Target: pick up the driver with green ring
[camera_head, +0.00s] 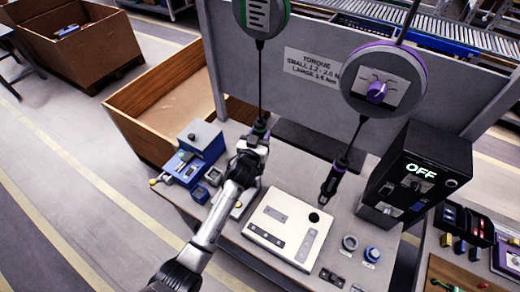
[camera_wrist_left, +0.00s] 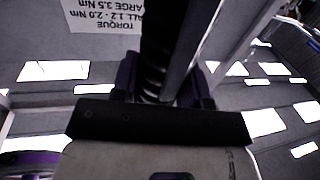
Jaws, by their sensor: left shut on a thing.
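The driver with the green ring (camera_head: 260,126) hangs on a cable from the green-rimmed balancer (camera_head: 262,14) at the top of the head view. My left gripper (camera_head: 254,146) is shut on this driver, just below its green ring. The gripper hides much of the driver's lower body. In the left wrist view a dark driver body (camera_wrist_left: 163,45) stands between the fingers. The driver with the purple ring (camera_head: 334,180) hangs separately to the right, from the purple-rimmed balancer (camera_head: 384,78). My right gripper is in neither view.
A white fixture plate (camera_head: 288,232) lies on the bench in front of the drivers. A blue device (camera_head: 200,145) stands at the left and a black box (camera_head: 420,170) reading OFF at the right. A grey panel with a torque sign (camera_head: 312,66) rises behind.

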